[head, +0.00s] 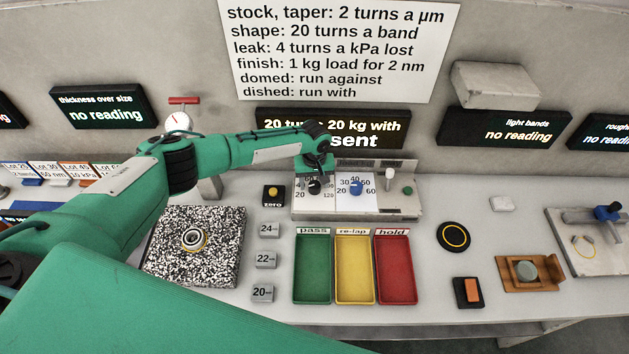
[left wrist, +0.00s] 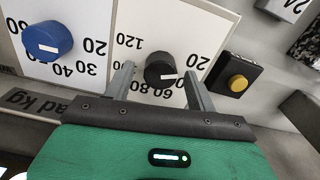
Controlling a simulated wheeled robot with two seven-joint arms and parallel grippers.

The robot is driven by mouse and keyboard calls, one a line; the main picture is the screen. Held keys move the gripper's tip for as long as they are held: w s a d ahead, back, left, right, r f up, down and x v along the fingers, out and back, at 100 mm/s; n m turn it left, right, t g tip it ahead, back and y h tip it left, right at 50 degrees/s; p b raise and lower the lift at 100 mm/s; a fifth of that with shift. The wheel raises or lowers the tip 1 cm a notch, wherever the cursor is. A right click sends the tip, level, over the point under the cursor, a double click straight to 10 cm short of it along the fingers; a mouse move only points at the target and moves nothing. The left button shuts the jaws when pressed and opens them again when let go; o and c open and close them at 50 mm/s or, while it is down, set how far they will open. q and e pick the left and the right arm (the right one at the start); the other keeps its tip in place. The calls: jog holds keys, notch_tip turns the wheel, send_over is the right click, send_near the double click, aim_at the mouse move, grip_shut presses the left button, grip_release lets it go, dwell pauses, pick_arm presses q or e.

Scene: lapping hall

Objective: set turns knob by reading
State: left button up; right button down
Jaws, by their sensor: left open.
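The black turns knob (left wrist: 160,70) sits on a white dial with numbers from 20 to 120. In the head view the knob (head: 315,187) is just below my left gripper (head: 318,168). My left gripper (left wrist: 160,74) is open, with one finger on each side of the knob; I cannot tell whether they touch it. The display (head: 380,130) reads "20 turns 20 kg with" and "sent", partly hidden by my arm. My right gripper is not in view.
The blue knob (left wrist: 47,41) stands beside the turns dial, and a yellow zero button (left wrist: 238,83) is on its other side. A white-topped lever (head: 389,178) and green button (head: 407,190) are farther right. Green, yellow and red trays (head: 396,298) lie in front.

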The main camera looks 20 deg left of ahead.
pick_arm(q)
jog(key=shift+s, duration=0.1)
jog(key=c, duration=1)
